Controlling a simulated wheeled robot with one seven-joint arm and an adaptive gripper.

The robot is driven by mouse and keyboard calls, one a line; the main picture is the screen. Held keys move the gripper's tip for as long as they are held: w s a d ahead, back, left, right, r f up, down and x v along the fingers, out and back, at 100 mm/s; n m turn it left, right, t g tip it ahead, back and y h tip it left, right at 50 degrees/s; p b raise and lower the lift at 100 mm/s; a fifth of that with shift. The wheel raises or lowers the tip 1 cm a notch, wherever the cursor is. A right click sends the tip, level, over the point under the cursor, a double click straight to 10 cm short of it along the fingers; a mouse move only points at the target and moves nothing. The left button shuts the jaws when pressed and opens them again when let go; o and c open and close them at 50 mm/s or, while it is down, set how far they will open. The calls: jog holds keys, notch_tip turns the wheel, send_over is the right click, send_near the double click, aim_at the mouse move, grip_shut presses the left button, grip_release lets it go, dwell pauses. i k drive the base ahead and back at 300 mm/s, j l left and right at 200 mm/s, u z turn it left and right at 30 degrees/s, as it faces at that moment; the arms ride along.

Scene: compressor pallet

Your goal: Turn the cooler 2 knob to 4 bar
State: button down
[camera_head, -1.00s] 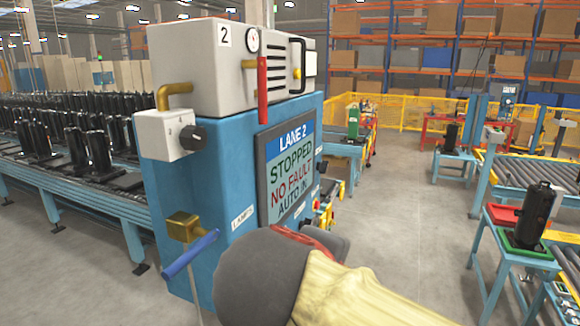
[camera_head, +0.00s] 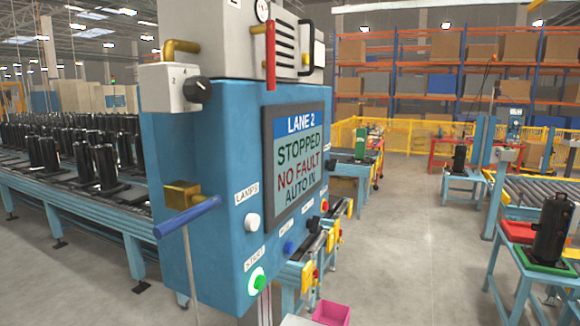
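A black knob (camera_head: 197,90) sits on the right face of a small light grey box (camera_head: 168,88) at upper left, beside the blue cabinet. Small digits are printed on the box's front; one looks like a 4. I cannot read the knob's setting. The box hangs from a brass pipe (camera_head: 180,47) on the pale cooler unit (camera_head: 210,35), whose number plate is cut off by the top edge. A round gauge (camera_head: 262,11) is partly cut off there too, and its reading is unclear. My gripper is not in view.
The blue cabinet (camera_head: 215,150) carries a screen (camera_head: 297,160) reading LANE 2, STOPPED, NO FAULT, AUTO IN. A brass valve with a blue handle (camera_head: 187,216) juts out below the box. A red lever (camera_head: 270,55) hangs above the screen. Open floor (camera_head: 410,240) lies to the right.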

aim_at(197, 89)
jog(key=u, duration=0.75)
